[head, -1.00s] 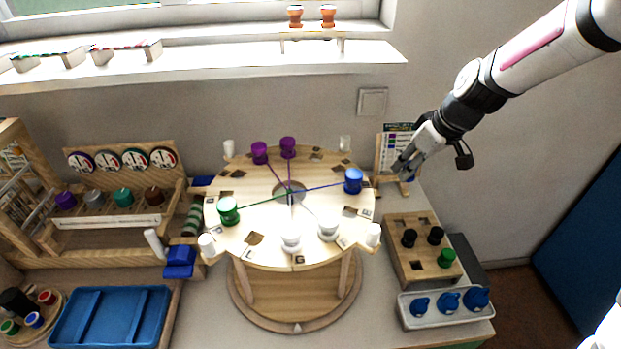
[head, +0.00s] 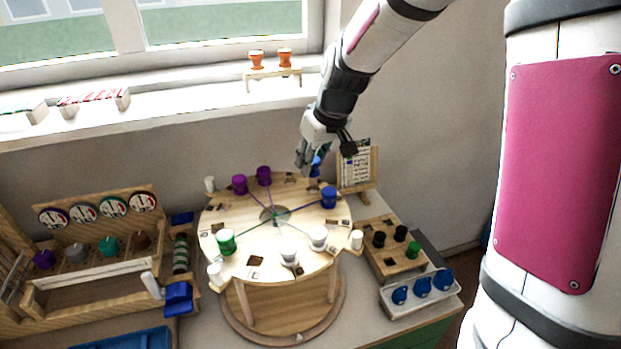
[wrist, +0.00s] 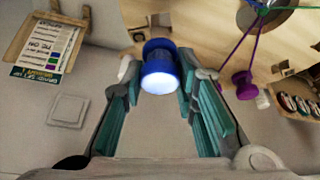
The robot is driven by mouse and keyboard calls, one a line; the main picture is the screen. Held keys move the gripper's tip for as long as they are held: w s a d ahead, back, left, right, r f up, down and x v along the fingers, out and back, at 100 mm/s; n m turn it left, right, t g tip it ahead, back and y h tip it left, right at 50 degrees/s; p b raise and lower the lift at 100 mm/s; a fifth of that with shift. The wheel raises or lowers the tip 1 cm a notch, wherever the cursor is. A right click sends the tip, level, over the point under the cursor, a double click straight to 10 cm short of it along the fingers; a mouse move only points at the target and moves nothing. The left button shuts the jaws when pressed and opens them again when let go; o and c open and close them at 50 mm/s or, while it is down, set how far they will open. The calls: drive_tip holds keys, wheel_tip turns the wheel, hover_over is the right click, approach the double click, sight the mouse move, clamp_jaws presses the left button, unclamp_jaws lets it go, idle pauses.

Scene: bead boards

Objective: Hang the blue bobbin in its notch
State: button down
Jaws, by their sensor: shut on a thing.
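My gripper (head: 307,162) is shut on a blue bobbin (head: 316,167), above the back right rim of the round wooden board (head: 235,262). In the wrist view, the blue bobbin (wrist: 158,66) is between the fingertips, its pale end toward the camera. A second blue bobbin (head: 328,197) stands on the board's right side with a blue thread to the centre. Two purple bobbins (head: 239,184) stand at the back, a green bobbin (head: 226,242) at the left and two white bobbins (head: 318,237) at the front. Small dark square notches (head: 255,261) show between them. The notch under my gripper is hidden.
White posts (head: 356,240) stand around the board's rim. A small card stand (head: 357,167) is just right of my gripper. A peg block (head: 395,262) and a tray with blue pieces (head: 421,291) are at the right. The wall and window sill are behind.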

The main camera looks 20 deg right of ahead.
sight(316, 169)
drive_tip(key=shift+f, duration=2.2)
drive_tip(key=shift+d+f, duration=0.1)
drive_tip(key=c, duration=1.3)
unclamp_jaws()
drive_tip(key=v, duration=1.1)
drive_tip(key=s+r+m, duration=0.1)
drive_tip(key=s+r, duration=0.1)
drive_tip(key=s, duration=0.6)
drive_tip(key=s+r+m+h, duration=0.1)
drive_tip(key=s+r, duration=0.1)
drive_tip(key=s, duration=0.6)
drive_tip(key=s+a+r+m+t, duration=0.1)
drive_tip(key=s+r, duration=0.1)
drive_tip(key=s, duration=0.6)
drive_tip(key=shift+s+a+m, duration=0.1)
drive_tip(key=shift+s+m, duration=0.2)
drive_tip(key=shift+m, duration=0.1)
